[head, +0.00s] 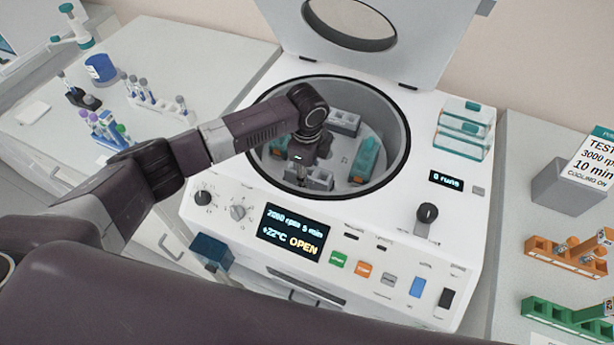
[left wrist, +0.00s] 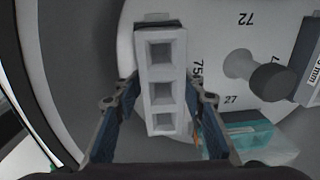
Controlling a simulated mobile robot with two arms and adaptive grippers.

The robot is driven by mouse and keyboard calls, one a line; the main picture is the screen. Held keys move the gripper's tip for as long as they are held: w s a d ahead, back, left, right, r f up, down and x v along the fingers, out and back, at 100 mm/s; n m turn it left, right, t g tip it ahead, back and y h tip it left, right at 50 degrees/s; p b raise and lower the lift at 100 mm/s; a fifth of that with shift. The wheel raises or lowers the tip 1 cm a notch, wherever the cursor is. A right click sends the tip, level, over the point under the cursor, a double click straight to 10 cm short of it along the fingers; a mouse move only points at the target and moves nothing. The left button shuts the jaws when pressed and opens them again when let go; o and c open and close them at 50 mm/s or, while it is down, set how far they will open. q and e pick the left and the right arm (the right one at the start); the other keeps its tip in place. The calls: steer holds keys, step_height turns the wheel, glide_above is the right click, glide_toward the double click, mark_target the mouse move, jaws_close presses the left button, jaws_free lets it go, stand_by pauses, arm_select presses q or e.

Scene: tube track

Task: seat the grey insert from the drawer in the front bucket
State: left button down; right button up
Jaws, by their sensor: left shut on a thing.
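The grey insert (left wrist: 164,85) is a long block with square openings along its top. In the left wrist view it lies between the two fingers of my left gripper (left wrist: 165,115), which is shut on it. In the head view my left gripper (head: 308,172) points down inside the open centrifuge bowl, at its front side. A grey block (head: 320,181) shows beside the fingers there. The front bucket is mostly hidden by gripper and insert; I cannot tell whether the insert is inside it. My right gripper is not in view.
The bowl also holds a teal bucket (head: 367,158) at right and a grey block (head: 344,122) at back. The rotor's knob (left wrist: 268,80) stands close right of the insert. The bowl wall surrounds my gripper. The lid (head: 375,50) is raised. Tube racks stand on both side counters.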

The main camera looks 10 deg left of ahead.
arm_select(q)
steer(key=f, duration=0.1)
steer(key=s, duration=0.1)
steer(key=f, duration=0.1)
steer(key=shift+s+a+f, duration=0.2)
steer(key=shift+a+f, duration=0.1)
steer(key=shift+f, duration=0.05)
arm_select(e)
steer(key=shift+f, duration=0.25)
arm_select(q)
steer(key=c, duration=1.6)
jaws_free()
steer(key=shift+o, duration=1.4)
steer(key=shift+w+f+g, duration=0.25)
steer(key=shift+w+g, duration=0.05)
steer(key=shift+o, duration=1.1)
steer(key=shift+w+f, duration=0.35)
steer(key=shift+w, duration=0.35)
steer(key=shift+r, duration=0.1)
steer(key=shift+s+r, duration=0.2)
steer(key=shift+s, duration=0.05)
steer(key=shift+s+r, duration=0.1)
steer(key=shift+d, duration=0.1)
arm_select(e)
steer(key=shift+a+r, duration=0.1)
